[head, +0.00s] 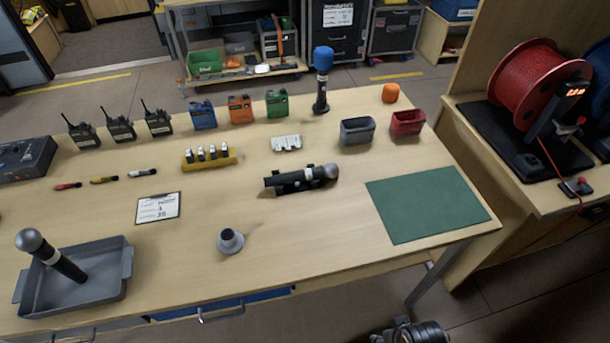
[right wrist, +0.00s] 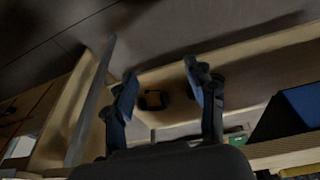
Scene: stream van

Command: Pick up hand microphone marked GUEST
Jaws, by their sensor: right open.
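Three hand microphones are on the table in the head view. One with a grey mesh head (head: 302,178) lies in a black cradle near the middle. One with a blue foam cover (head: 322,78) stands upright at the back. One with a grey head (head: 52,256) leans in a grey tray (head: 112,285) at the front left. No GUEST marking is legible on any of them. My right gripper (right wrist: 160,80) is open in the right wrist view, with no microphone between its fingers. My left gripper is not in view.
A green mat (head: 428,208) covers the table's right end. Grey (head: 357,132) and red (head: 408,123) bins stand behind it. A grey cup-like piece (head: 230,241) is near the front edge. Radios and coloured packs line the back. A red cable reel (head: 525,80) stands at right.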

